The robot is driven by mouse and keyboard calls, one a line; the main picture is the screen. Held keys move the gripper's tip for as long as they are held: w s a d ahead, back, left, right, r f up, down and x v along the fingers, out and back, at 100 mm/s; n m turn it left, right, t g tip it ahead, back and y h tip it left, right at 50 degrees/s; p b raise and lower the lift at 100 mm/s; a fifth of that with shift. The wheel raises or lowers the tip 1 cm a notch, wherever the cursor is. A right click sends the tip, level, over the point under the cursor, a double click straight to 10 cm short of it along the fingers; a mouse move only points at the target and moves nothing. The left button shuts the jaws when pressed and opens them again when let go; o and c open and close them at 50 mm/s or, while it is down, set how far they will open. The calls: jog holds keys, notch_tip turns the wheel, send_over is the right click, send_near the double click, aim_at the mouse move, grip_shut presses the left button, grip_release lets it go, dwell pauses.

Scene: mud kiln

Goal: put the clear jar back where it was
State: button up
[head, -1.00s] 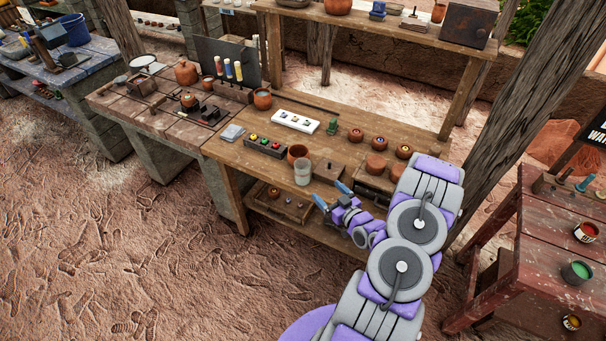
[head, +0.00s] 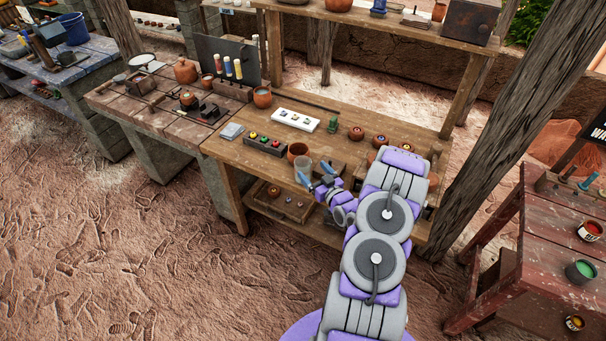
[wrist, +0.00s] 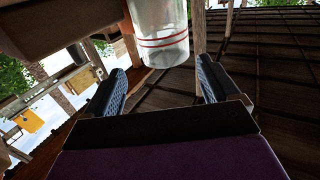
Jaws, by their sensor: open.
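The clear jar (head: 303,169) stands at the front edge of the wooden workbench, beside an orange clay pot (head: 297,150). In the wrist view the jar (wrist: 161,35) is see-through with red bands and sits ahead of my fingers, between their lines. My gripper (head: 315,174) is open and empty, just in front of the jar on its right side. In the wrist view my gripper (wrist: 160,85) has its two blue-grey fingers apart, with nothing between them. I cannot tell whether a finger touches the jar.
A wooden box (head: 331,170) stands close to the right of the jar. A button panel (head: 265,144) lies to the left, and a white tray (head: 296,120) lies behind. Several small clay pots are at the right. A shelf (head: 293,207) is below the benchtop.

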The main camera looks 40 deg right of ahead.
aim_at(299, 158)
jog(key=shift+w+d, duration=0.1)
jog(key=shift+w, duration=0.75)
jog(key=w+b, duration=0.1)
jog(key=w, duration=0.3)
jog(key=shift+f+b, duration=0.1)
jog(key=shift+b, duration=0.2)
jog(key=shift+w, duration=0.5)
jog(key=shift+c, duration=0.2)
jog(key=c, duration=1.5)
jog(key=shift+o, duration=0.2)
